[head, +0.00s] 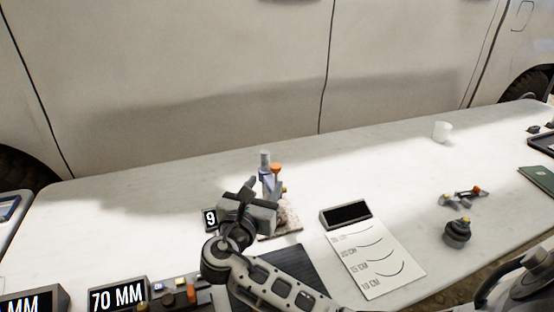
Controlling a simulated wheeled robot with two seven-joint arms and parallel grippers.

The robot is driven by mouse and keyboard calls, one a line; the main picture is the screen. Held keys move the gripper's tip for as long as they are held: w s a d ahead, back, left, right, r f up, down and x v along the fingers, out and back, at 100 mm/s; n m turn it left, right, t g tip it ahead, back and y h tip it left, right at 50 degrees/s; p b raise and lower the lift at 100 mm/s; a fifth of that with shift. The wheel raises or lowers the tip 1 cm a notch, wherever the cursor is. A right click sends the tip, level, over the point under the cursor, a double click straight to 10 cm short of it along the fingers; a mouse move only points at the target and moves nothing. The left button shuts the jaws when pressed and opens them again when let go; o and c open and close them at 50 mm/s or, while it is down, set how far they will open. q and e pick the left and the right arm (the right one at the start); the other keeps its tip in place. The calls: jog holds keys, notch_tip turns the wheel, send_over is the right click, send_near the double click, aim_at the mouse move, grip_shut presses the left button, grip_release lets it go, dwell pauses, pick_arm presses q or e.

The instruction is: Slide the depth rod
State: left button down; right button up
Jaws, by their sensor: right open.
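A small upright device (265,159) with a grey-blue body stands near the middle of the table, on a speckled base (288,222). An orange-topped part (276,168) stands at its right side. I cannot tell for sure which part is the depth rod. My right gripper (266,188) is open, right in front of the device, and hides its lower part. I cannot tell whether the fingers touch it. A black display (209,219) showing a 9 is partly hidden behind the gripper.
A sheet with curved lines (375,262) and a dark-screened box (346,214) lie to the right. A "70 MM" display (118,296) stands at front left. A dark round object (457,233), a small orange-tipped part (463,197) and a white cup (442,131) are farther right.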

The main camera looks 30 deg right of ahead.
pick_arm(q)
jog(key=shift+w+r, duration=0.15)
jog(key=shift+w, duration=0.1)
pick_arm(e)
jog(key=x, duration=1)
jog(key=shift+w+d, duration=0.3)
